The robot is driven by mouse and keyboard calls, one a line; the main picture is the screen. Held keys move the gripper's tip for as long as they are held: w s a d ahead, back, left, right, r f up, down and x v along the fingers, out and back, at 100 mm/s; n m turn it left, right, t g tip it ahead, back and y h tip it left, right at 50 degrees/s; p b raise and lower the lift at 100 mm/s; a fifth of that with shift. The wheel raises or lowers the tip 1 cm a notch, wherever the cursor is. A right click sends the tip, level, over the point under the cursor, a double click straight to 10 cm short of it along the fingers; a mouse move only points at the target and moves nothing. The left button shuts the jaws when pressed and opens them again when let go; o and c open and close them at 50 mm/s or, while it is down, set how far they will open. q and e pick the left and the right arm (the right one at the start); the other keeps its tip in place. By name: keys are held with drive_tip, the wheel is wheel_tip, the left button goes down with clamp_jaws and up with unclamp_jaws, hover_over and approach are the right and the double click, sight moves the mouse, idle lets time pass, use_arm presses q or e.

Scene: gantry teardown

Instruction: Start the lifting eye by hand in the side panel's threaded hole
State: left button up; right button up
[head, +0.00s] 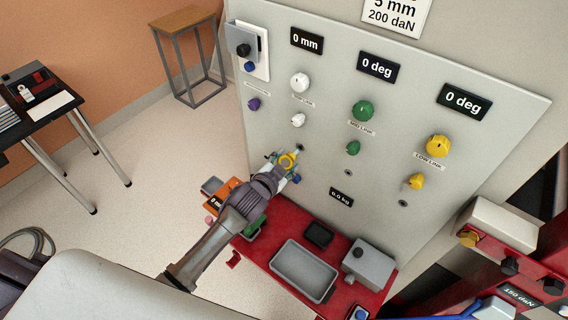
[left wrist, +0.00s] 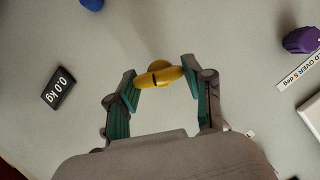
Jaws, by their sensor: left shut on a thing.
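The lifting eye (head: 287,161) is a small yellow ring. My left gripper (head: 285,165) is shut on it, close in front of the side panel (head: 320,90). In the left wrist view the eye (left wrist: 158,75) sits between the two teal fingertips of the gripper (left wrist: 162,72). A small dark hole (head: 301,147) shows in the panel just above and right of the eye. Whether the eye's shank touches or enters it I cannot tell; the shank is mostly hidden. Similar dark holes show lower right, one of them (head: 348,172) nearest. My right gripper is not in view.
Coloured knobs, including a green one (head: 363,110) and a yellow one (head: 438,146), stick out of the panel above. Below is a red bench top (head: 262,262) with a grey tray (head: 304,271) and a grey box (head: 369,264). Open floor lies left.

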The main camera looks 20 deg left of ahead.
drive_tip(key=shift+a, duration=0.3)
use_arm(q)
drive_tip(key=shift+w+d, duration=0.3)
drive_tip(key=shift+w, duration=0.5)
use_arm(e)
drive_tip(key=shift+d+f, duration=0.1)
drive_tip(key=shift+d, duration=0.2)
use_arm(q)
drive_tip(key=shift+w+r, duration=0.1)
drive_tip(key=shift+r, duration=0.2)
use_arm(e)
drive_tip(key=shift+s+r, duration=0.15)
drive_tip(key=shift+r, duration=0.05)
use_arm(q)
drive_tip(key=shift+w+d+r, duration=0.1)
drive_tip(key=shift+w+r, duration=0.05)
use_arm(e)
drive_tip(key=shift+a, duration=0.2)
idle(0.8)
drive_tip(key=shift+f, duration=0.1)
